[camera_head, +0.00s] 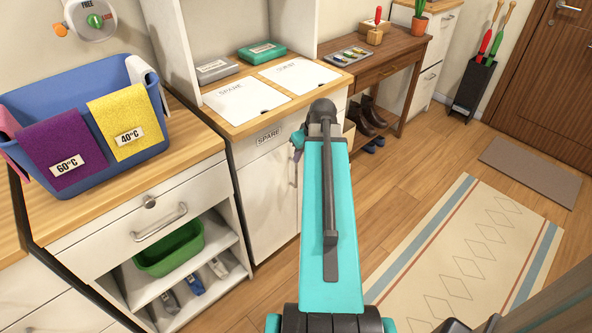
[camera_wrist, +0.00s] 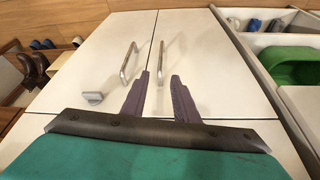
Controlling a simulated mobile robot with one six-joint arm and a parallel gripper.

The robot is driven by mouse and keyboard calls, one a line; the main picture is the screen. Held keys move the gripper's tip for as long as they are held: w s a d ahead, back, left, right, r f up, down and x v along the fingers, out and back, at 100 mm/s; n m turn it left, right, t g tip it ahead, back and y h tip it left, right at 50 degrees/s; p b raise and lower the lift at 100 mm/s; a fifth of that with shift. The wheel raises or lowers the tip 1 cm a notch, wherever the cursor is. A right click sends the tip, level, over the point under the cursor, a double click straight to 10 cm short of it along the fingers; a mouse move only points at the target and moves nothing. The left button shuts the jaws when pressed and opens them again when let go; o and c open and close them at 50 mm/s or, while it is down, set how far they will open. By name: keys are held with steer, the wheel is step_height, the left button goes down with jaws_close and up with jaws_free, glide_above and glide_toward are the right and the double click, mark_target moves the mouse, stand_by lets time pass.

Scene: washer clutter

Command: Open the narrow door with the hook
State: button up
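The cabinet front has two white doors side by side. In the wrist view the left door (camera_wrist: 95,65) has a slim metal bar handle (camera_wrist: 128,62) and a small grey hook-like piece (camera_wrist: 92,97) near its lower edge. The right door (camera_wrist: 205,70) has a similar bar handle (camera_wrist: 159,60). Both doors look shut. My gripper (camera_wrist: 159,75) is open and empty, its dark purple fingers in front of the doors near the handles' lower ends; I cannot tell whether they touch. In the head view my gripper (camera_head: 297,142) is mostly behind my teal arm, which hides part of the cabinet front.
A blue basin (camera_head: 95,125) with labelled cloths stands on the left counter. Below are a drawer (camera_head: 150,215) and shelves with a green tub (camera_head: 170,250). Dark boots (camera_head: 370,118) stand under the wooden table (camera_head: 385,55). A rug (camera_head: 470,250) lies on open floor at right.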

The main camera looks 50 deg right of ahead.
steer(key=x, duration=1.2)
jaws_close()
stand_by(1.5)
